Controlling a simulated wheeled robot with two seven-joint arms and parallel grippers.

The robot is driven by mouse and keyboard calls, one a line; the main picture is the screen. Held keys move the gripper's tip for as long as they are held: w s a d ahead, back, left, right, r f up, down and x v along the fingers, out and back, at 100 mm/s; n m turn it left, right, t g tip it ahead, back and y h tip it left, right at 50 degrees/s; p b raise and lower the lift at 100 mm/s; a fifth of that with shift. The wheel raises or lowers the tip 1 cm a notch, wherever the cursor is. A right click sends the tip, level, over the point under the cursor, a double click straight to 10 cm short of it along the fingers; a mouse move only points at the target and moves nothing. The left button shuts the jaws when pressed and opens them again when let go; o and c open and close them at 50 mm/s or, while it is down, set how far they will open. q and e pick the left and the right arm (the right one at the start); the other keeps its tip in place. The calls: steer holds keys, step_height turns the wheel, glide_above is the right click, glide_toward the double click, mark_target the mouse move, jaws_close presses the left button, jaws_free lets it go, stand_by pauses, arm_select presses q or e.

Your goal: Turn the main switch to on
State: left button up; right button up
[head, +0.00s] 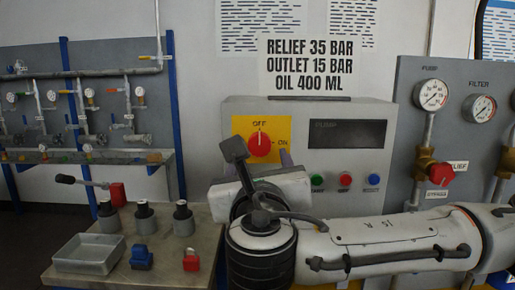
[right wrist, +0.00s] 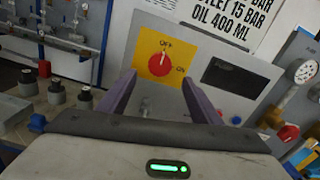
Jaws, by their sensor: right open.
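The main switch is a red round knob (head: 260,144) on a yellow plate (head: 279,128), on the front of a grey control box (head: 390,150). OFF is printed above the knob and ON to its right. Its white mark points up at OFF. The knob also shows in the right wrist view (right wrist: 162,64), between and beyond my fingertips. My right gripper (head: 258,160) is open and empty, its purple fingers apart in front of and just below the knob; they look clear of it. My wrist hides part of the box's lower left. My left gripper is out of view.
The box has a dark display (head: 347,134) and green, red and blue buttons (head: 345,180). A gauge panel with a red relief knob (head: 441,174) stands right. The bench at left holds a grey tray (head: 88,254), several small weights, a blue part and a red part.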

mark_target(260, 148)
steer(key=w+p, duration=0.1)
steer(key=w, duration=0.8)
steer(key=shift+c, duration=0.6)
steer(key=c, duration=0.9)
steer(key=shift+c, duration=0.2)
